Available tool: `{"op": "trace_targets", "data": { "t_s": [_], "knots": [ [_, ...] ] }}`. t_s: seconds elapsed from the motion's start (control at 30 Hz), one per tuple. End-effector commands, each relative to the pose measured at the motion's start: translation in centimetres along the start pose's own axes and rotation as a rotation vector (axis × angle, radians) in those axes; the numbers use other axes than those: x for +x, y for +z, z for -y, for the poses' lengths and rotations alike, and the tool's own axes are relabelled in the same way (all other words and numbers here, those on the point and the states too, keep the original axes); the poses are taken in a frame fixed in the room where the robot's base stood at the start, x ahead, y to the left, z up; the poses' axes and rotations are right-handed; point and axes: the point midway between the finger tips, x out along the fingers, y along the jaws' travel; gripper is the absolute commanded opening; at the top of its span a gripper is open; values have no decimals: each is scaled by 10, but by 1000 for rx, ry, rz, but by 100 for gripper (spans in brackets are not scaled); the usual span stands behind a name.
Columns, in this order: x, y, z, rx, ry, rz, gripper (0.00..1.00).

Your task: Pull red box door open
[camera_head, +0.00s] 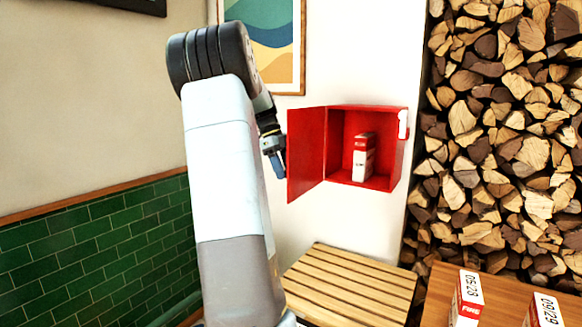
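The red box (391,148) is fixed to the white wall. Its red door (305,152) stands swung wide open to the left, hinged on the box's left side. A red and white carton (364,157) stands inside the box. A white handle-like piece (403,124) is at the box's right edge. My gripper (280,172) hangs just left of the door, partly hidden behind my arm. I cannot tell whether it touches the door or how far apart its fingers are.
A slatted wooden bench (350,285) is below the box. A wooden table (440,290) at the lower right bears cartons (468,298), (544,310). Stacked firewood (500,140) fills the right side. A framed picture (283,45) hangs above the door. Green tiles (95,245) line the left wall.

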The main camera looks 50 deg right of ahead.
Motion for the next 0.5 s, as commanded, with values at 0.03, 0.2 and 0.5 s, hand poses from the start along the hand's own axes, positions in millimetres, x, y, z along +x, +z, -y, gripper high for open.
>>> {"op": "trace_targets", "data": {
  "t_s": [0.03, 0.2, 0.5],
  "knots": [
    [0, 0, 0, 0, 1, 0, 54],
    [1, 0, 0, 1, 3, 0, 54],
    [-28, 1, 1, 1, 1, 1, 54]
  ]
}}
